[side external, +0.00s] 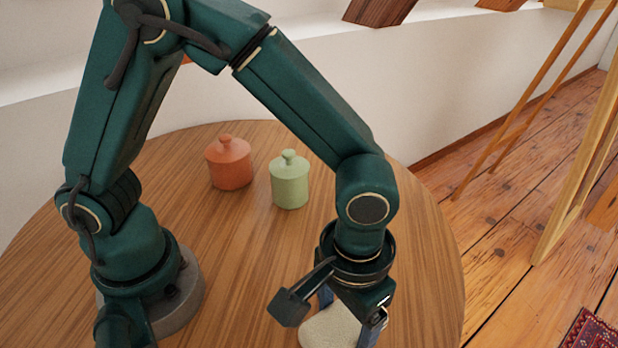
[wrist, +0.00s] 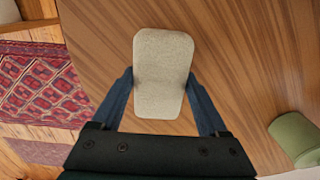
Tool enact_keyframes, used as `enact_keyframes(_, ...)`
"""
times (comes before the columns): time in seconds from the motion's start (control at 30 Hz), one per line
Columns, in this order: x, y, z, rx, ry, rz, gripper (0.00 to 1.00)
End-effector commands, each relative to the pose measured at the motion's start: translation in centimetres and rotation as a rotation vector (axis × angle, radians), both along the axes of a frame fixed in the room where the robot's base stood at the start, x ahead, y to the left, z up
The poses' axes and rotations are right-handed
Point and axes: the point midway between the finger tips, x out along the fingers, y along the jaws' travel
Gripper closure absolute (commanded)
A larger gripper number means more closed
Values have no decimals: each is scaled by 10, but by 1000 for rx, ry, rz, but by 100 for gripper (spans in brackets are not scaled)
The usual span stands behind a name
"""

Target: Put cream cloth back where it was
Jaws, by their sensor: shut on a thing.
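The cream cloth (wrist: 162,52) is a pale, rounded, folded pad between the two blue fingers of my gripper (wrist: 160,84) in the wrist view. The fingers touch its two long sides, and my gripper is shut on it. In the side view the cloth (side external: 325,332) shows at the bottom edge below my gripper (side external: 350,314), partly cut off by the frame and partly hidden by the fingers. It is over the round wooden table (side external: 240,260), near its front right part. I cannot tell whether it rests on the wood or hangs just above it.
An orange lidded jar (side external: 229,165) and a green lidded jar (side external: 290,183) stand on the table behind my gripper. The green jar (wrist: 297,137) also shows at lower right in the wrist view. The table's edge and a red patterned rug (wrist: 40,85) lie to the left there.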

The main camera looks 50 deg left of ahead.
Motion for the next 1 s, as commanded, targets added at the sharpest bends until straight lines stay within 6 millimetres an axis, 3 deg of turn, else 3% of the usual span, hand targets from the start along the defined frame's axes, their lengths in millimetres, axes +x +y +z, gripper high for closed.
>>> enact_keyframes(0.1, 0, 0, -11, 1, 1, 0, 75)
enact_keyframes(0.5, 0, 0, -16, -1, -1, 0, 75)
enact_keyframes(0.53, 0, 0, -15, -1, -1, 0, 12)
enact_keyframes(0.57, 0, 0, -15, -1, -1, 0, 0)
enact_keyframes(0.87, 1, 0, -13, -2, -2, 0, 0)
enact_keyframes(1.0, 2, -1, 2, -5, -6, 0, 0)
